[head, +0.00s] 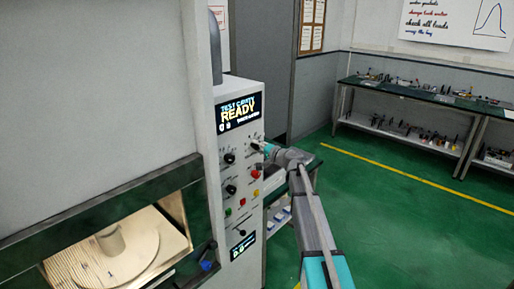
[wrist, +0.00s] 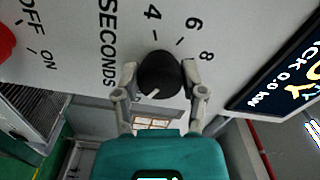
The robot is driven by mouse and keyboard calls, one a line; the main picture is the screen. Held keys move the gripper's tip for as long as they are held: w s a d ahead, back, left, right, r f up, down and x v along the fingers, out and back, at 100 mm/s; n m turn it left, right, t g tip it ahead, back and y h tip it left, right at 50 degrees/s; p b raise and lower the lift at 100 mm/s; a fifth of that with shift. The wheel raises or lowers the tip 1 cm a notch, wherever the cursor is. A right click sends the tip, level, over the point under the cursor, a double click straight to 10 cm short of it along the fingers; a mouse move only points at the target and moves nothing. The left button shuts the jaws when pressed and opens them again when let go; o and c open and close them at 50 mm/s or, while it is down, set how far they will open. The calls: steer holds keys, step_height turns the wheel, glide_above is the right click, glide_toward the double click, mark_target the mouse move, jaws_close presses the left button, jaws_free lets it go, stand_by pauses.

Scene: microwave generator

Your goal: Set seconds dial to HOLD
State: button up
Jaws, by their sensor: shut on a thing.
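The seconds dial is a round black knob (wrist: 160,75) on the grey panel, beside the word SECONDS and the numbers 4, 6 and 8. A short white mark on its face points to the lower left in the wrist view. My gripper (wrist: 160,82) is shut on the knob, one finger on each side. In the head view my gripper (head: 262,147) is at the upper right of the control panel (head: 242,166), and the knob is mostly hidden behind it. No HOLD label can be read in either view.
Other black knobs (head: 230,158) and coloured buttons (head: 228,212) sit close by on the panel. A lit display (head: 240,112) above reads TEST CAVITY READY. The microwave cavity (head: 120,245) is at the left. Green floor (head: 390,190) is free to the right.

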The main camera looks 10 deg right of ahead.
steer(key=o, duration=1.2)
steer(key=shift+c, duration=0.2)
steer(key=v, duration=1.2)
